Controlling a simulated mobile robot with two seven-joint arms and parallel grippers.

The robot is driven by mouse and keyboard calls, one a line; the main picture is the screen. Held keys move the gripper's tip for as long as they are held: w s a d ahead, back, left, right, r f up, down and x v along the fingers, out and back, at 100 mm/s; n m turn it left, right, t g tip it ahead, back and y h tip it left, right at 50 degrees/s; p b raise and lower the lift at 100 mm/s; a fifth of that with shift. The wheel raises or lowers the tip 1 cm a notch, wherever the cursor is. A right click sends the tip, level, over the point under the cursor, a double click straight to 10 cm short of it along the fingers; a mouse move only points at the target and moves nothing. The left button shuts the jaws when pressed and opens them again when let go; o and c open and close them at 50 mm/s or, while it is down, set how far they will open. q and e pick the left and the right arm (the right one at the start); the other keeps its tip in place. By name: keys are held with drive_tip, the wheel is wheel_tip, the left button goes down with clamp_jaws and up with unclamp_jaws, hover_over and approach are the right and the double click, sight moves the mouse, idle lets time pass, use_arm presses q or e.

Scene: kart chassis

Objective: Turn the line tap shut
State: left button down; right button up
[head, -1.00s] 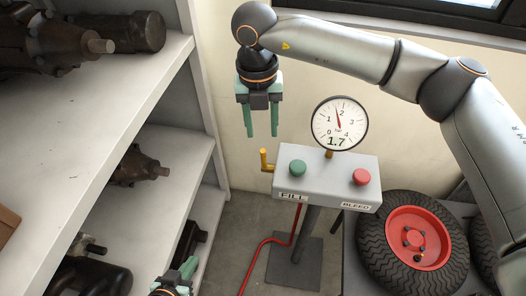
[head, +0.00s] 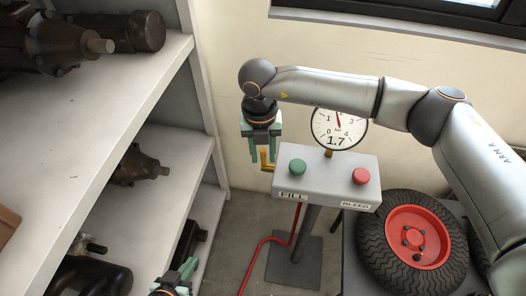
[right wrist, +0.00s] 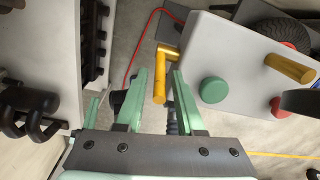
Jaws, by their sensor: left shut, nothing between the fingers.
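The line tap (head: 265,160) is a yellow lever on the left side of the grey box (head: 330,178). In the right wrist view its handle (right wrist: 159,92) lies between my right gripper's fingers, with a gap visible on the right side. My right gripper (head: 262,154) is open, pointing down over the tap, and its green fingers partly cover the handle in the head view. Whether a finger touches the handle I cannot tell. My left gripper (head: 182,274) is shut and empty at the bottom edge, beside the shelves.
The box carries a green button (head: 298,167) marked FILL and a red button (head: 360,176) marked BLEED. The gauge (head: 338,130) above reads 1.7, its top hidden by my right arm. Shelves (head: 130,110) with dark parts stand left; a tyre (head: 372,262) lies right.

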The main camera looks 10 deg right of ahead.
clamp_jaws()
idle(1.1)
